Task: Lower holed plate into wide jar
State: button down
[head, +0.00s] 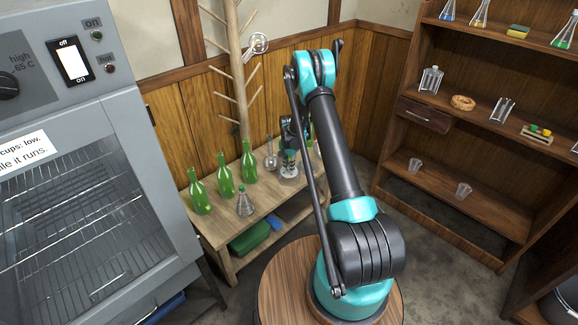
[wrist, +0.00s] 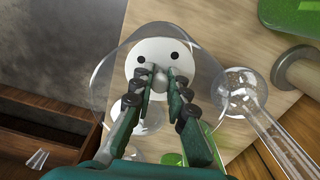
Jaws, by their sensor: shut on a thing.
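The holed plate (wrist: 141,60) is a white disc with dark round holes and a small grey knob. My gripper (wrist: 160,80) is shut on that knob in the wrist view, its fingers pointing down at the disc. The wide jar (wrist: 102,72) is clear glass, and its outline surrounds the plate in the wrist view. I cannot tell how deep the plate sits relative to the jar's rim. In the head view the jar (head: 288,178) stands on the wooden bench, with my gripper (head: 290,150) directly above it; the plate is hard to make out there.
A round glass flask with a long neck (wrist: 241,88) is close beside the jar. Green bottles (head: 226,174) and a small conical flask (head: 245,203) stand left on the bench (head: 215,226). A wooden peg tree (head: 238,75) rises behind. An oven (head: 90,170) is at left.

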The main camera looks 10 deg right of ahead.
jog(key=shift+f, duration=0.7)
dwell(0.4)
jog(key=c, duration=1.4)
grip_release()
jog(key=shift+r, duration=4.55)
